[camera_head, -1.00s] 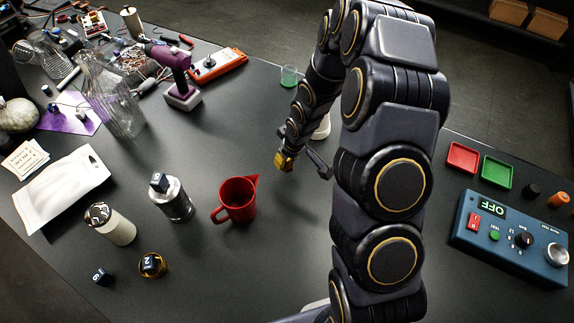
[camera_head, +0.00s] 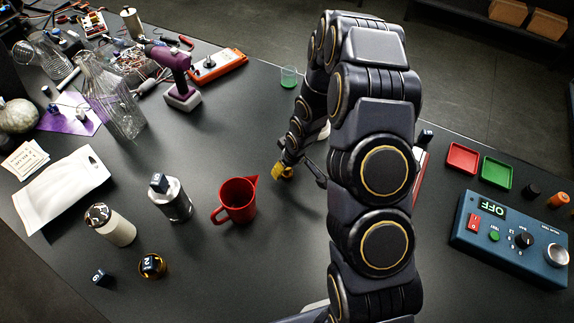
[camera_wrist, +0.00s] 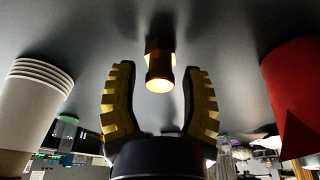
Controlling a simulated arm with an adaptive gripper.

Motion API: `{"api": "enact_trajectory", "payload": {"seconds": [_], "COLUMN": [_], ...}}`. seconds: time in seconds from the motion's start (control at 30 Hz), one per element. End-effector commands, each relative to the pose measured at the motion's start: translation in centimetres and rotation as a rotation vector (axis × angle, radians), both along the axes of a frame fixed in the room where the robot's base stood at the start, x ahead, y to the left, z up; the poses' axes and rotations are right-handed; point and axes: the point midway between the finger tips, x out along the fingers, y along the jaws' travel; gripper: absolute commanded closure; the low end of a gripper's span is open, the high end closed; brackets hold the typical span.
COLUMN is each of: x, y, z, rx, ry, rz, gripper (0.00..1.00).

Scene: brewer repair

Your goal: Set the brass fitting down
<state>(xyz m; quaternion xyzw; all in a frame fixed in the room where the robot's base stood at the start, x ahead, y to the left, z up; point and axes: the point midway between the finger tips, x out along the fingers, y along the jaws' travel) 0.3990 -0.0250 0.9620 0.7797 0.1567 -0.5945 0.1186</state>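The brass fitting (camera_wrist: 160,64) shows in the wrist view between the two yellow-ridged fingers of my gripper (camera_wrist: 160,70). A visible gap separates it from each finger, so the gripper is open around it. The fitting appears to be at the dark table surface, though its contact with the table is not clear. In the head view my gripper (camera_head: 284,172) is low over the table, right of the red jug. The fitting cannot be told apart from the yellow fingers there.
The red jug (camera_head: 237,200) stands left of my gripper and shows at right in the wrist view (camera_wrist: 294,95). Stacked white cups (camera_wrist: 35,100) are at left there. Red (camera_head: 462,158) and green (camera_head: 497,172) trays lie right of my arm. Table between jug and gripper is clear.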

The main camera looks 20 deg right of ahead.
Motion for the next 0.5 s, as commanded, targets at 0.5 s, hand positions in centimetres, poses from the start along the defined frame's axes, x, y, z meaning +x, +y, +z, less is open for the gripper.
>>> {"api": "enact_trajectory", "payload": {"seconds": [0.5], "x": [-1.4], "y": [-0.6], "z": [6.3], "rx": [0.000], "ry": [-0.005], "rz": [-0.002], "gripper": [0.54]}}
